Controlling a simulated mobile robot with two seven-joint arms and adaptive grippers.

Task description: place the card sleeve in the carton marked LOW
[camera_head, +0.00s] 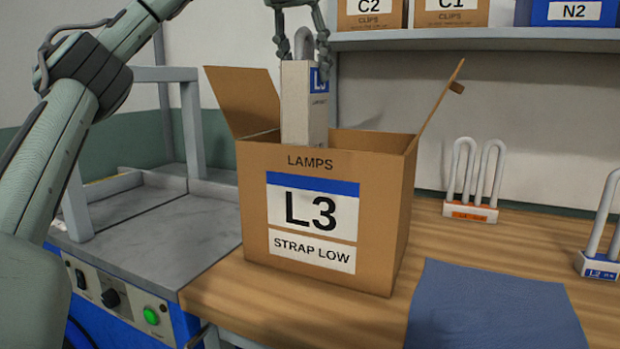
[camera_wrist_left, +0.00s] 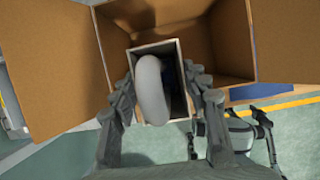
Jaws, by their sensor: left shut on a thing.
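The card sleeve (camera_head: 295,105) is a tall white box with a blue L3 label on its right side. My left gripper (camera_head: 303,52) is shut on its top end and holds it upright over the open carton. The sleeve's lower end passes behind the carton's front edge, so its depth inside is hidden. A white lamp tube (camera_wrist_left: 151,90) sits in the sleeve in the left wrist view. The brown carton (camera_head: 375,215) is marked LAMPS, L3 and STRAP LOW and stands on the bench with its flaps open.
Two lamps stand on the wooden bench, one with an orange label (camera_head: 470,208) and one with a blue label (camera_head: 598,265). A blue mat (camera_head: 495,310) lies at front right. A grey machine (camera_head: 150,245) adjoins the carton's left. A shelf (camera_head: 460,38) with cartons runs behind.

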